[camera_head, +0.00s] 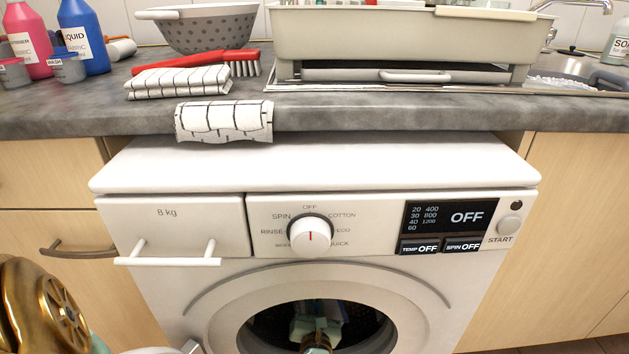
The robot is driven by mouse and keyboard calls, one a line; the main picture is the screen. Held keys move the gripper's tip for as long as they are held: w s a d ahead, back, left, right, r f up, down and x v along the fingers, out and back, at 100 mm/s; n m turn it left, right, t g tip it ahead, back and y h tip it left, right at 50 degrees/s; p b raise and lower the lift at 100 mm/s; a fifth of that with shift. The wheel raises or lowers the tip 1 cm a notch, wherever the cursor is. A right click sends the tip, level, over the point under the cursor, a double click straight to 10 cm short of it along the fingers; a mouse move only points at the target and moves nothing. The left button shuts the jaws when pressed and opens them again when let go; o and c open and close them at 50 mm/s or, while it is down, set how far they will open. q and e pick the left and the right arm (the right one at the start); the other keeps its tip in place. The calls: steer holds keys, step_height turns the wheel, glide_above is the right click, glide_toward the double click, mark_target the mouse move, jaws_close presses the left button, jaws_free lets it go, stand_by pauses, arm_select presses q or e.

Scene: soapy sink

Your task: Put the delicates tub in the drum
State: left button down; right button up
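The washing machine (180,290) stands under the counter, and its round drum opening (270,326) shows at the bottom, cut by the frame edge. Inside the dark drum is a pale greenish block-like shape (304,328) with a small brass-coloured part below it. This may be one of my grippers; its fingers and anything held are unclear. My brass arm fills the lower left corner. Two small tubs stand on the counter at the far left, one with a blue lid (68,68) marked WASH and one with a red lid (14,75). I cannot read "delicates" on either.
Pink (28,42) and blue (84,38) bottles stand behind the tubs. A colander (205,30), a red brush (190,58), folded cloths (224,122) and a dish rack (400,38) line the counter. The detergent drawer handle (168,260) sticks out at the left.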

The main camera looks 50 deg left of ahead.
arm_select(q)
steer(key=shift+f, duration=1.3)
arm_select(e)
steer(key=shift+w, duration=0.15)
